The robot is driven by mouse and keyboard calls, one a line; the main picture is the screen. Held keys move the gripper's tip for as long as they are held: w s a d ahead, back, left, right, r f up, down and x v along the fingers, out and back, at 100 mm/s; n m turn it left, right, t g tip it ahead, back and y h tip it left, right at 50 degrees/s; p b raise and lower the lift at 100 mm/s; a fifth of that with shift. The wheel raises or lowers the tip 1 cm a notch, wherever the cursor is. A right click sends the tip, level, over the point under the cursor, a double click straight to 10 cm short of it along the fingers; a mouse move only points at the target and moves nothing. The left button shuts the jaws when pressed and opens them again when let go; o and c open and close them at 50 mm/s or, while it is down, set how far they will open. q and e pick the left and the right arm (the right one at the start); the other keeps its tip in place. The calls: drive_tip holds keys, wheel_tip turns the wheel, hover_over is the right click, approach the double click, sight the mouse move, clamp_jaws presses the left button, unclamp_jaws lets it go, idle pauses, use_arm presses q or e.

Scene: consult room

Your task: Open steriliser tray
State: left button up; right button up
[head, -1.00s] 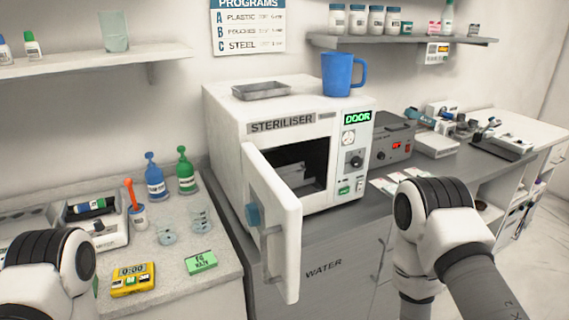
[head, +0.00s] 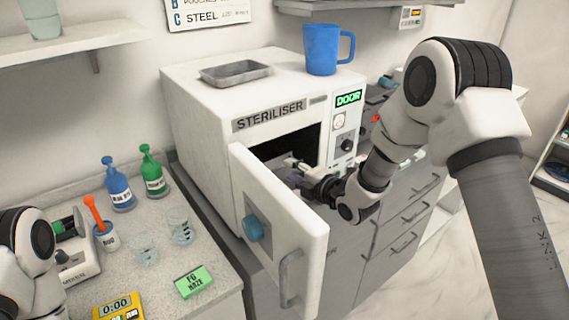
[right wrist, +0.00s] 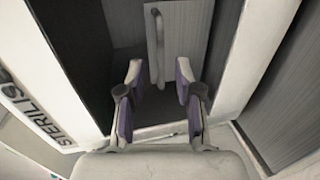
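The white steriliser (head: 190,110) stands on a grey counter with its door (head: 290,215) swung open toward me. A blue knob (head: 253,228) and a bar handle (head: 291,280) are on the door. My right gripper (head: 295,168) reaches into the dark chamber opening. In the right wrist view my right gripper (right wrist: 160,75) is open, with purple-padded fingers apart. A pale upright bar (right wrist: 155,30), apparently the handle of the inner tray (right wrist: 190,30), lies ahead between the fingertips. I cannot tell whether they touch it. My left gripper is out of view; only the left arm shows.
A shallow metal tray (head: 235,72) and a blue mug (head: 322,50) stand on top of the steriliser. The left counter holds blue (head: 117,188) and green (head: 153,172) bottles, beakers, a green note (head: 193,282) and a yellow timer (head: 119,306). The open door flanks my right arm.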

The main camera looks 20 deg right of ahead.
drive_tip(key=x, duration=0.3)
drive_tip(key=shift+w+a+f+p, duration=0.1)
drive_tip(key=shift+w+a+p, duration=0.15)
drive_tip(key=shift+p, duration=0.1)
drive_tip(key=shift+w, duration=0.2)
drive_tip(key=shift+s+d, duration=0.1)
drive_tip(key=shift+s, duration=0.15)
drive_tip(key=shift+w, duration=0.15)
clamp_jaws()
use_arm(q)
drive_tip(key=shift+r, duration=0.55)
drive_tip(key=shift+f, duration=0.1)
use_arm(e)
drive_tip(key=shift+f, duration=0.1)
